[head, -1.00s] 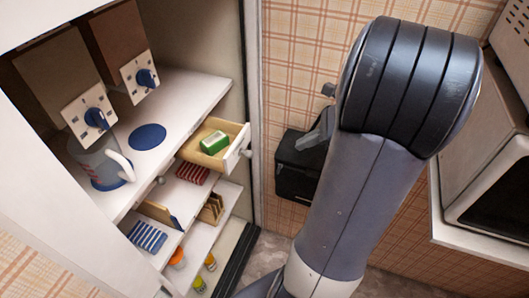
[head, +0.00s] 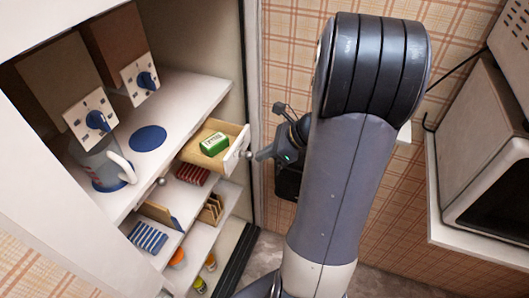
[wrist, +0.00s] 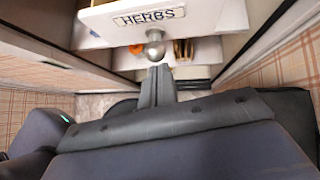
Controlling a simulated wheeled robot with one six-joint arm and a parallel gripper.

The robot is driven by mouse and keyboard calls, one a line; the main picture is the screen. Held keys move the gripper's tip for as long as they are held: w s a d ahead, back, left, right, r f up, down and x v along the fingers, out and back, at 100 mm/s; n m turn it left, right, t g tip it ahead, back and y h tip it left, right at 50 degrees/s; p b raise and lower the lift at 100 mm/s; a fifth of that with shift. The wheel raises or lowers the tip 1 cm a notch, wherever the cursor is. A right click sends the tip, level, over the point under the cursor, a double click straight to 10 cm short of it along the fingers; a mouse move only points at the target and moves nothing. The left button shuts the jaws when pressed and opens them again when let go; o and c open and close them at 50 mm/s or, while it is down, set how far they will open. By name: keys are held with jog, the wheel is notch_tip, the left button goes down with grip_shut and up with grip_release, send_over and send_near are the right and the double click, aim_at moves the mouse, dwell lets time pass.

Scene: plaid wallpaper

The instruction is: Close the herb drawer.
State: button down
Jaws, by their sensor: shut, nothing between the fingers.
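The herb drawer (head: 234,148) is pulled out of the cabinet below the white counter, with a green box (head: 214,143) lying inside it. In the wrist view its white front (wrist: 200,18) carries a label reading HERBS, with a round metal knob (wrist: 154,35) below the label. My gripper (head: 258,156) is shut and empty, just in front of the knob. In the wrist view the closed fingertips (wrist: 157,70) point at the knob from just below it in the picture. I cannot tell whether they touch it.
Lower shelves hold racks and small jars (head: 177,258). The cabinet's side edge (head: 253,100) runs close beside the drawer. A boxy appliance (head: 490,150) sits at the right.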

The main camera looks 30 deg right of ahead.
aim_at(223, 137)
jog(key=w+a, duration=0.3)
jog(key=w, duration=0.1)
jog(key=w+a+p, duration=0.1)
jog(key=w+a, duration=0.3)
jog(key=w, duration=0.1)
jog(key=w+a+p, duration=0.1)
jog(key=w+a, duration=0.2)
jog(key=w, duration=0.1)
jog(key=shift+w+a, duration=0.4)
jog(key=shift+w, duration=0.1)
jog(key=shift+r, duration=0.1)
jog(key=shift+s+d, duration=0.35)
jog(key=shift+d, duration=0.05)
jog(key=s+d, duration=0.2)
jog(key=d, duration=0.1)
jog(key=shift+s+d+r, duration=0.15)
jog(key=shift+s+r, duration=0.2)
jog(key=v, duration=0.8)
jog(key=shift+s+r, duration=0.2)
